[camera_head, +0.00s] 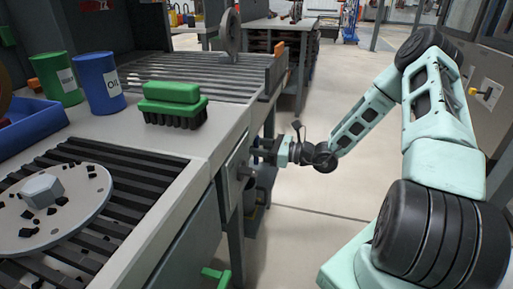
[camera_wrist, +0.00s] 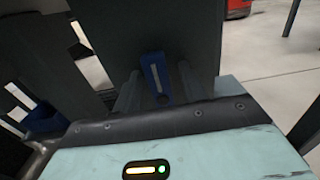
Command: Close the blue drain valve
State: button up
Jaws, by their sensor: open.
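The blue valve handle (camera_wrist: 154,72) shows in the wrist view as an upright blue lever with a pale stripe, in front of a dark grey panel. My gripper (camera_head: 262,153) is at the side of the workbench in the head view, low beside its front face. In the wrist view, my gripper's dark fingers (camera_wrist: 158,92) stand apart, one on each side of the blue handle's lower part. The gripper is open. I cannot tell whether a finger touches the handle. In the head view the handle is too small and covered to make out clearly.
The workbench (camera_head: 208,135) carries a green brush (camera_head: 172,100), a blue oil can (camera_head: 100,82), a green can (camera_head: 60,82) and a round plate (camera_head: 75,215). A green handle (camera_head: 216,275) sticks out low at the bench side. The floor (camera_head: 310,205) to the right is clear.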

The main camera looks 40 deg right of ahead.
grip_shut()
